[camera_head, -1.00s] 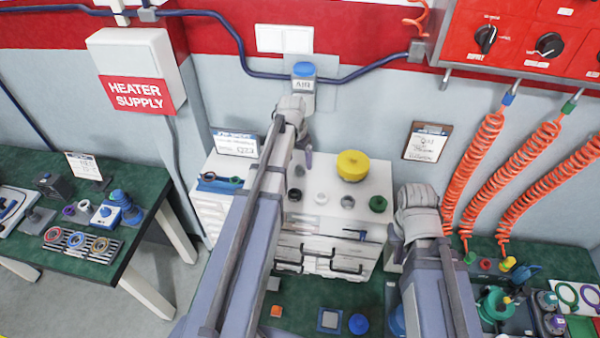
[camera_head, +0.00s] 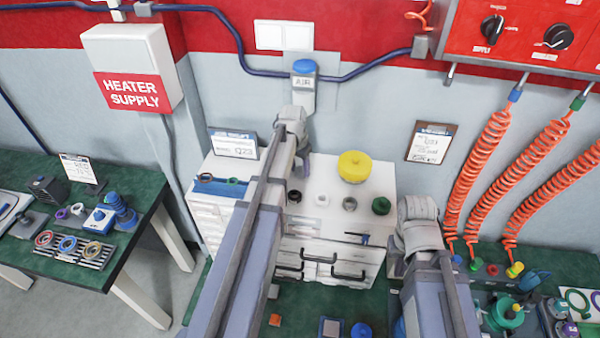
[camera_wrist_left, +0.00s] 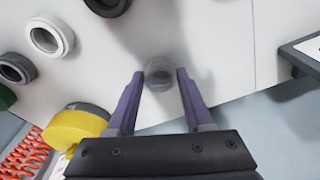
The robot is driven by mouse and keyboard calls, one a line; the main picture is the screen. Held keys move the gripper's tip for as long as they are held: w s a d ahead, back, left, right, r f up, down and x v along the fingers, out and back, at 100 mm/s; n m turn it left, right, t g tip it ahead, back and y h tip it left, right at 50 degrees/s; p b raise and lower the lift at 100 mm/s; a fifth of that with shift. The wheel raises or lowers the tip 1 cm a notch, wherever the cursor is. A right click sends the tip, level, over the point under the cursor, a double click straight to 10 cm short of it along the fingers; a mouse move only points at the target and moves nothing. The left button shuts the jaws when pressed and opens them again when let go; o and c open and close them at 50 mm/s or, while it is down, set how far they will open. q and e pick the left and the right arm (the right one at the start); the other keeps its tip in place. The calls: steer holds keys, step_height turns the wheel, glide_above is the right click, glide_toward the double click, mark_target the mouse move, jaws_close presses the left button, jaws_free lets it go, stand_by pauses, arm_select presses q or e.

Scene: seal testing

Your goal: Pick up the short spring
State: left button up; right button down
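In the left wrist view a small, translucent grey ring-shaped coil (camera_wrist_left: 160,73), which looks like the short spring, stands on the white cabinet top. My left gripper (camera_wrist_left: 160,76) is open, with one purple finger on each side of it. Gaps show between the coil and the fingers. In the head view the left gripper (camera_head: 304,165) is over the cabinet top, mostly hidden by its own arm, and I cannot make out the spring there. My right arm shows at the lower right, but its gripper is not visible.
The wall is close behind.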

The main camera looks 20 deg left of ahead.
arm_select(q)
jaws_close()
steer(key=shift+r, duration=0.1)
stand_by(0.3)
step_height(320, 180, up, 10)
steer(key=p, duration=1)
steer(key=shift+s, duration=0.15)
